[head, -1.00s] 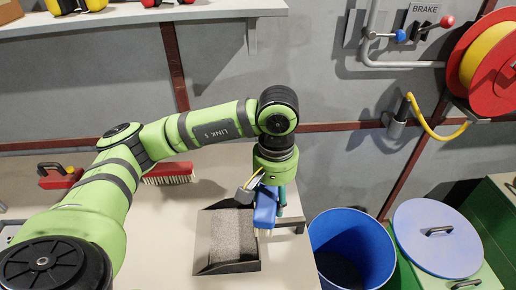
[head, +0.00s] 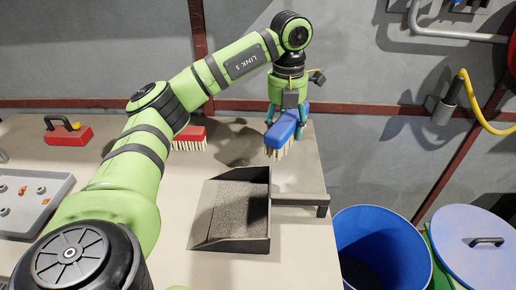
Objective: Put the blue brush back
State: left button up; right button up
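The blue brush (head: 284,128) has a blue body and pale bristles pointing down. My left gripper (head: 287,118) is shut on it and holds it over the back right part of the table (head: 310,236). The bristles look a little above the table top, behind the dustpan; the exact gap is hard to tell. A red brush (head: 190,138) with pale bristles lies at the back of the table, left of the blue one and partly hidden by my arm. My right gripper is not in view.
A black dustpan (head: 265,246) holding grey granules lies in front of the brush, its handle pointing right. A red block with a black handle (head: 68,135) and a grey tray (head: 20,176) are at left. A blue bin (head: 385,216) stands beyond the right edge.

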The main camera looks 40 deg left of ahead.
pick_arm(q)
jog(key=shift+w+a+f+n, duration=0.1)
jog(key=shift+a+n, duration=0.15)
jog(key=shift+n, duration=0.15)
jog(key=w+a+f, duration=0.1)
jog(key=a+f, duration=0.3)
jog(key=a, duration=0.2)
jog(key=p, duration=0.1)
send_over(255, 148)
notch_tip(255, 148, down, 3)
jog(key=shift+d+r, duration=0.1)
jog(key=shift+f, duration=0.55)
notch_tip(255, 148, down, 2)
jog(key=shift+f, duration=0.5)
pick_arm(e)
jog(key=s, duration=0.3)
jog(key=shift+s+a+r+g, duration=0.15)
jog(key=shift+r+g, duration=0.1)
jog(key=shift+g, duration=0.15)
